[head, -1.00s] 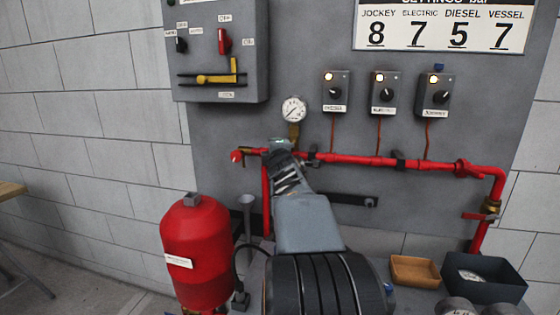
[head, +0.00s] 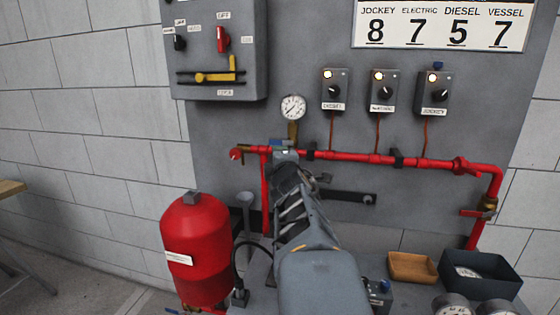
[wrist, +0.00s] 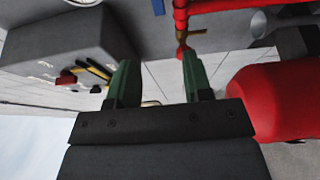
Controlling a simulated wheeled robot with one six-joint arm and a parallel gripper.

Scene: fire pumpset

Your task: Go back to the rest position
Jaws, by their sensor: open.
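My gripper (wrist: 159,60) shows in the wrist view as two green fingers standing apart, with nothing between them. In the head view my arm reaches up from the bottom middle towards the red pipe (head: 345,157), and the fingers are mostly hidden by my own wrist. In the wrist view a brass valve lever (wrist: 190,36) on the red pipe lies beyond the right finger, apparently apart from it. The grey control box (wrist: 75,45) lies beyond the left finger.
A red pressure vessel (head: 197,250) stands left of my arm. A pressure gauge (head: 293,107) sits above the pipe, with three switch boxes (head: 383,90) to its right. A brown tray (head: 412,267) and a dark bin (head: 490,283) lie at lower right. Open floor shows at lower left.

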